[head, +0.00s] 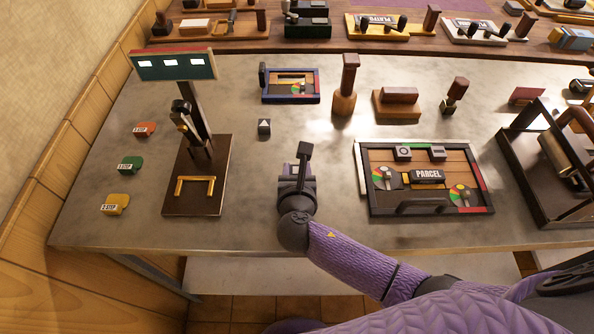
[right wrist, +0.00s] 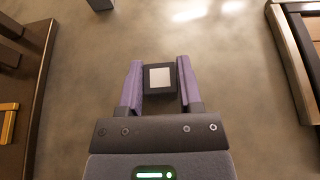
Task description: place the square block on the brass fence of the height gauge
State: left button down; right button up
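The height gauge has a dark brown base (head: 212,190), a black post and a green display board (head: 173,65) on top. Its U-shaped brass fence (head: 195,179) lies on the front of the base; part of the fence shows at the left edge of the right wrist view (right wrist: 8,122). My right gripper (right wrist: 159,82) is right of the gauge, over the bare table. Its purple fingers are shut on the dark square block (right wrist: 160,78), whose top bears a pale square. In the head view the right gripper (head: 303,160) hides part of the block. My left gripper is not seen.
A dark block with a triangle mark (head: 264,127) stands behind the right gripper. Red, green and yellow step tags (head: 117,204) lie left of the gauge. A parcel tray (head: 361,178) is to the right.

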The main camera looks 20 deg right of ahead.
aim_at(297, 171)
grip_shut()
jog(key=s+d+r+m+h, duration=0.1)
jog(key=s+r, duration=0.2)
jog(key=r, duration=0.6)
jog(key=s+d+r+m+g+h, duration=0.1)
jog(key=s+r, duration=0.3)
jog(key=r, duration=0.5)
jog(key=shift+s+d+r+m+h, duration=0.2)
jog(key=shift+d+r+m+h, duration=0.15)
jog(key=shift+d, duration=0.2)
jog(key=shift+w, duration=0.1)
